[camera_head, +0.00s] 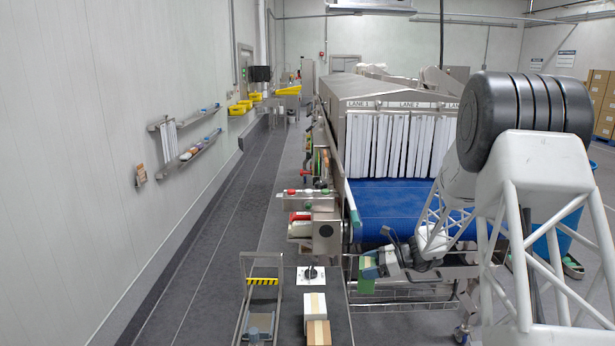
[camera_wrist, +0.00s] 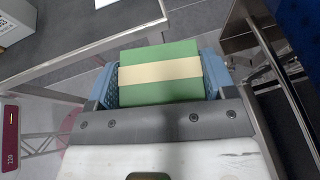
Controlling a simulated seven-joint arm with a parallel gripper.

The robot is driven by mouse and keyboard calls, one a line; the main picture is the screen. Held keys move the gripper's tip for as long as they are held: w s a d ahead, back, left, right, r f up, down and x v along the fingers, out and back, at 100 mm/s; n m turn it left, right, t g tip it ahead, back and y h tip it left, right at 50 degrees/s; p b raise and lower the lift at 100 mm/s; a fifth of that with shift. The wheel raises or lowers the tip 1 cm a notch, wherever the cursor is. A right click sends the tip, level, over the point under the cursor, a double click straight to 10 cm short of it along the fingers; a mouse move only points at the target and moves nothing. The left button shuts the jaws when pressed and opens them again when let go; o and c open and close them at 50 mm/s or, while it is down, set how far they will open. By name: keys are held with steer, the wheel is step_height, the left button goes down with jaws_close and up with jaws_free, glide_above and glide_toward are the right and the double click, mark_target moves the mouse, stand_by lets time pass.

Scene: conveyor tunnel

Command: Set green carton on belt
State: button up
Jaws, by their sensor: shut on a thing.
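My gripper (camera_wrist: 160,80) is shut on a green carton with a tan band across it. The green carton (camera_wrist: 160,92) sits between the two blue fingers in the wrist view. In the head view the green carton (camera_head: 368,272) is at the gripper, in front of the near edge of the blue belt (camera_head: 390,202) and right of the side table. The belt runs into a tunnel behind white strip curtains. A corner of the belt also shows at the upper right of the wrist view (camera_wrist: 302,25).
The tunnel housing (camera_head: 380,92) carries lane signs. Cartons (camera_head: 316,304) stand on the grey side table (camera_head: 285,320) at the front. A metal control post (camera_head: 325,228) stands left of the belt. A metal frame edge (camera_wrist: 258,35) borders the belt. The belt's visible surface is clear.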

steer(key=w+d+f+m+t+h, duration=0.1)
steer(key=w+d+f+m+t, duration=0.1)
steer(key=f, duration=1.2)
steer(key=w+d+f+m+t+h, duration=0.1)
steer(key=w+d+f+m+t, duration=0.1)
steer(key=f, duration=1.2)
steer(key=shift+w+d+f+m+t, duration=0.15)
steer(key=shift+d+f+m+t, duration=0.1)
steer(key=shift+d+m+t, duration=0.5)
steer(key=shift+n, duration=0.25)
